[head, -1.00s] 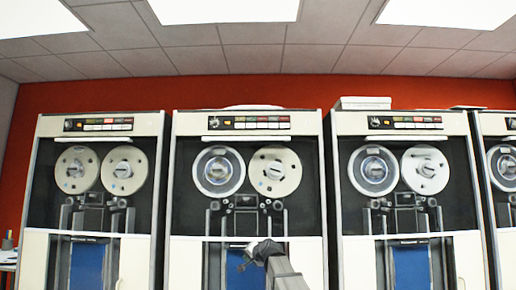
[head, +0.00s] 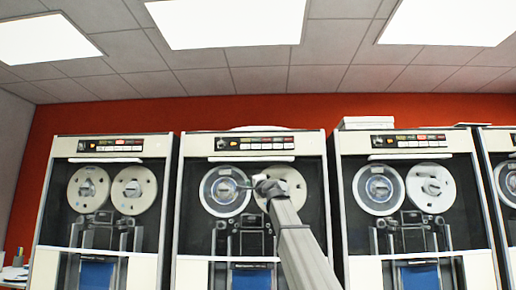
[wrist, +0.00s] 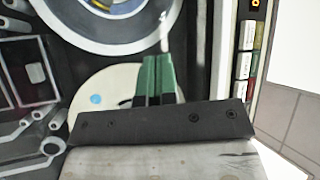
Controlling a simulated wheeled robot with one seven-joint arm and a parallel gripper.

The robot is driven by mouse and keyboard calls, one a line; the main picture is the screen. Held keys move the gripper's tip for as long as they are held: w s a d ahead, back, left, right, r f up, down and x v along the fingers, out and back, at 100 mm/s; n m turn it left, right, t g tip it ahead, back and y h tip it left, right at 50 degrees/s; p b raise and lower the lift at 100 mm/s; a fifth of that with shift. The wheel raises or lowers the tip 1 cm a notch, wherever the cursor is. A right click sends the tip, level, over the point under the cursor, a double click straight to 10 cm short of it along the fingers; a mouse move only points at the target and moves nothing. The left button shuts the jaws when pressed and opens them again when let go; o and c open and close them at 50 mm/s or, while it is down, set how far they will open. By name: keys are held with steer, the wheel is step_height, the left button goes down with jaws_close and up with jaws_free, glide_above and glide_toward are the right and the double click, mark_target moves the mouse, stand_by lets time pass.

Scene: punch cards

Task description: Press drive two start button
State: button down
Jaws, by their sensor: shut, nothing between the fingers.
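Several tape drives stand in a row, and their numbers are too small to read. The second drive from the left (head: 184,215) has a button panel (head: 255,143) along its top, above two reels. In the wrist view this panel (wrist: 247,55) runs down the right side, with red, green and white buttons and an orange light. My gripper (head: 262,183) is in front of this drive's reels, below the panel. Its green fingers (wrist: 157,75) are shut and empty, apart from the buttons. My arm hides part of the right reel (head: 287,212). The start button cannot be told from the others.
Similar drives stand to the left (head: 100,200) and right (head: 415,190), close together. White boxes (head: 365,123) lie on top of the right one. A red wall (head: 90,115) is behind. The space before the panel looks clear.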

mark_target(255, 145)
steer(key=s+r+m+t, duration=0.1)
steer(key=s+r, duration=0.2)
steer(key=r, duration=0.6)
steer(key=s+d+r+m+t+y, duration=0.1)
steer(key=s+r, duration=0.2)
steer(key=r, duration=0.6)
steer(key=shift+s+t, duration=0.4)
steer(key=shift+w+d+r, duration=0.1)
steer(key=shift+w, duration=0.05)
steer(key=shift+w+d, duration=0.15)
steer(key=shift+w, duration=4.15)
steer(key=shift+w, duration=0.15)
steer(key=shift+w, duration=0.25)
steer(key=shift+w, duration=0.55)
steer(key=shift+s, duration=1)
